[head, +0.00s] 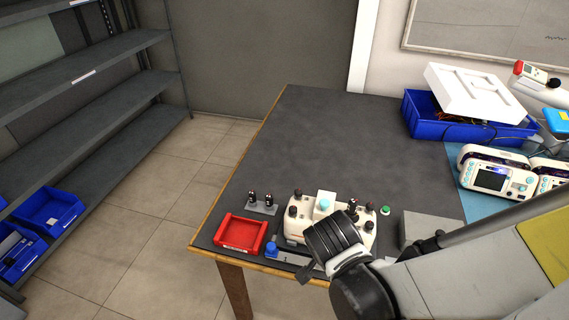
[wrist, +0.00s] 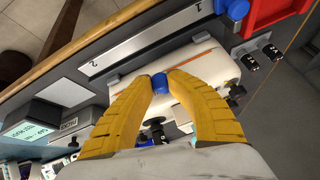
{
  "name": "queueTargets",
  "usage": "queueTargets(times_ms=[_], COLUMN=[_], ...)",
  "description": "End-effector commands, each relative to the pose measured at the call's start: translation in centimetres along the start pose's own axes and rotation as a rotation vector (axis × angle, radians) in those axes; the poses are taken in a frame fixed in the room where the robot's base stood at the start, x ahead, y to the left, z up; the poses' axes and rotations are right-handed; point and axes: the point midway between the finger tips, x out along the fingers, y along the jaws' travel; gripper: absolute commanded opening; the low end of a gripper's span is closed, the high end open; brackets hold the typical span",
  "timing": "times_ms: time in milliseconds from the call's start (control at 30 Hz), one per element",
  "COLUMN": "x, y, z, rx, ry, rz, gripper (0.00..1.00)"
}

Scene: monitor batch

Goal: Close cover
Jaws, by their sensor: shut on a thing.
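A white device (head: 300,236) with several black knobs stands near the table's front edge; it also shows in the wrist view (wrist: 205,62), with an orange line along it. My gripper (wrist: 160,76) has its yellow fingers shut on a small blue part (wrist: 159,84) over the device. In the head view my dark wrist hides the fingertips and part of the device. A teal round part (head: 324,205) and a small white panel (head: 328,195) show on the device's far side. I cannot tell which part is the cover, or whether it is open.
A red tray (head: 240,233) and a blue knob (head: 271,249) are left of the device. A grey box (head: 428,228) is to its right. A blue bin (head: 425,122) with a white panel (head: 475,92) and monitors (head: 490,178) stand further right. The table's back left is clear.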

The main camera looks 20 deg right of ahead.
Motion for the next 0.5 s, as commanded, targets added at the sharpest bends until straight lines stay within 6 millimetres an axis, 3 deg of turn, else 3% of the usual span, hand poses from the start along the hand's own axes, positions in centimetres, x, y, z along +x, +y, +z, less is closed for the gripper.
queueTargets(times_ms=[200, 233, 300, 500], x=[0.39, 0.39, 0.39, 0.38], y=[-0.07, -0.07, -0.08, -0.15], z=[-0.06, -0.07, -0.08, -0.08], rx=[-0.001, -0.001, -0.001, -0.001], ry=[0.023, 0.023, 0.023, 0.023], rz=[-0.002, -0.001, -0.002, -0.004], gripper=[0.00, 0.24, 0.45, 0.46])
